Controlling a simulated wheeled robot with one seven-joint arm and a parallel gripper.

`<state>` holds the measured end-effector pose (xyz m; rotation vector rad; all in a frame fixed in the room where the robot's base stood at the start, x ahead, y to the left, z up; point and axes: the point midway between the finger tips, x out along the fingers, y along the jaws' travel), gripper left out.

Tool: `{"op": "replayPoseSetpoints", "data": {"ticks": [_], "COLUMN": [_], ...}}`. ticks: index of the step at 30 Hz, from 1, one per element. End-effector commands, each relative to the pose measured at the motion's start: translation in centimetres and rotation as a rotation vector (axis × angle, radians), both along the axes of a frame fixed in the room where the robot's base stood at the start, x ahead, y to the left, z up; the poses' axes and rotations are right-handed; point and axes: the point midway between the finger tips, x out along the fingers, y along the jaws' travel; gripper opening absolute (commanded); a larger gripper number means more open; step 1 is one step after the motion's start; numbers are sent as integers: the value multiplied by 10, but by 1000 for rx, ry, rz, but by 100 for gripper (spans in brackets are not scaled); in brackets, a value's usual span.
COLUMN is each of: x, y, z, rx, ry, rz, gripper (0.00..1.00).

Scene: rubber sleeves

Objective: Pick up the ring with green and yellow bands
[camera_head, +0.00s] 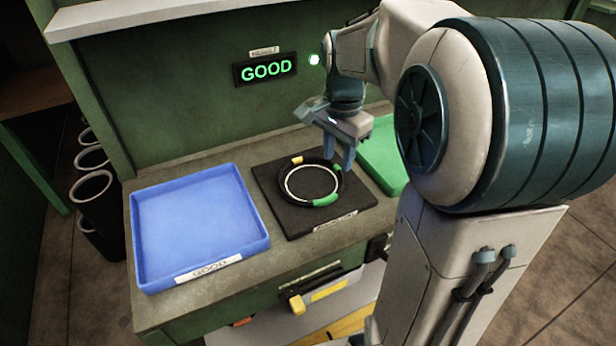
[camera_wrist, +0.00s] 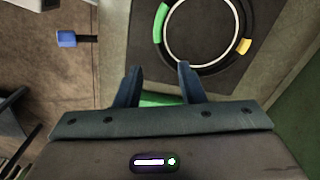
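The ring with green and yellow bands (camera_head: 332,198) lies flat on a dark square pad (camera_head: 283,215) on the bench. It is black with a pale inner rim, a yellow band at the far side and green on the near right. It also shows in the wrist view (camera_wrist: 160,24), cut off by the top edge. My gripper (camera_head: 340,160) hangs above the right edge of the ring in the head view. In the wrist view its two fingers (camera_wrist: 157,85) are apart with nothing between them, and the ring lies beyond their tips.
A blue tray labelled GOOD (camera_head: 262,243) stands left of the pad, empty. A green tray (camera_head: 385,150) sits to the right, partly hidden by my arm. A lit GOOD sign (camera_head: 266,69) is on the wall behind. Black cylinders (camera_head: 97,195) stand left of the bench.

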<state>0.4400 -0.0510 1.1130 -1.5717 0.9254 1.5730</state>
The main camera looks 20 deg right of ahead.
Motion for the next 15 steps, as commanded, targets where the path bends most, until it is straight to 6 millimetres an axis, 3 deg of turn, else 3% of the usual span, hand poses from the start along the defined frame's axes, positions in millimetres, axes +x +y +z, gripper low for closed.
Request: {"op": "replayPoseSetpoints", "data": {"ticks": [6, 15], "x": [-1, -4], "y": [1, 2], "z": [-39, -63], "rx": [1, 0], "ry": [3, 4], "rz": [2, 3], "gripper": [35, 35]}}
